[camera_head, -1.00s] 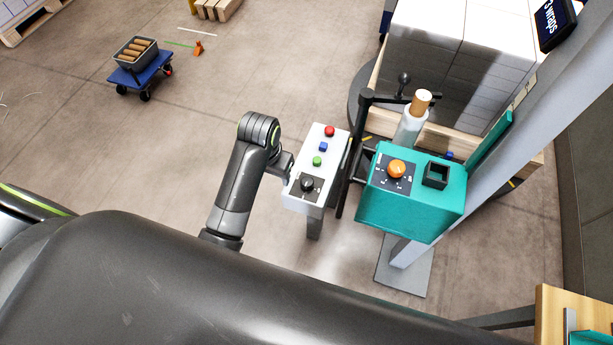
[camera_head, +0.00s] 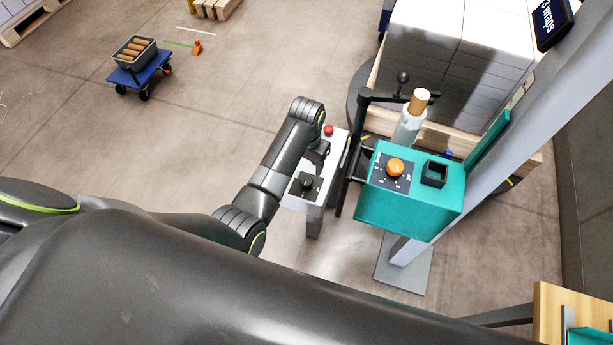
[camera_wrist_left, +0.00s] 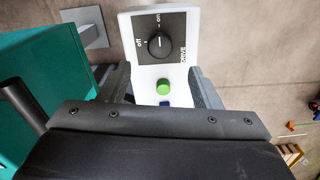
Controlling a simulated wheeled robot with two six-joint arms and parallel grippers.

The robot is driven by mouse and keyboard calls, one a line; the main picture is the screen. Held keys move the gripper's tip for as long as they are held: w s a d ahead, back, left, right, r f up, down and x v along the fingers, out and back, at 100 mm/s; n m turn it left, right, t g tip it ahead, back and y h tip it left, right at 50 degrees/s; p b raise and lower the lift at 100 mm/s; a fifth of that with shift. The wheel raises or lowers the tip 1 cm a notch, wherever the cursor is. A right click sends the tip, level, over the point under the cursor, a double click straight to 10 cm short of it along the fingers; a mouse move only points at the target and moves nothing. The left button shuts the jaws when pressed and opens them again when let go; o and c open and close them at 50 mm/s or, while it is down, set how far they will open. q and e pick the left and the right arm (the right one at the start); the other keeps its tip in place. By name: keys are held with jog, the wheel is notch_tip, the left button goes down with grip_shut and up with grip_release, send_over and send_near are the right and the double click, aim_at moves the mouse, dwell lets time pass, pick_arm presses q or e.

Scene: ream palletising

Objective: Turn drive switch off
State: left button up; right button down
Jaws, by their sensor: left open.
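The drive switch (camera_head: 307,184) is a black rotary knob on a dark plate at the near end of the white control box (camera_head: 298,203). In the left wrist view the knob (camera_wrist_left: 160,43) has "on" and "off" labels beside it, and its pale mark seems to point toward "on". My left gripper (camera_head: 322,152) is open over the middle of the box, above and beyond the knob and apart from it. It hides the blue and green buttons in the head view. My right gripper is not in view.
A red button (camera_head: 328,130) sits at the box's far end; a green button (camera_wrist_left: 163,87) shows in the wrist view. A teal console (camera_head: 405,208) with an orange knob (camera_head: 396,167) stands close to the right, beside a black post. Open floor lies to the left.

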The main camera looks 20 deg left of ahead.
aim_at(306, 180)
pick_arm(q)
notch_tip(306, 180, down, 8)
jog(key=shift+f+b, duration=0.2)
jog(key=shift+b, duration=0.1)
jog(key=c, duration=1)
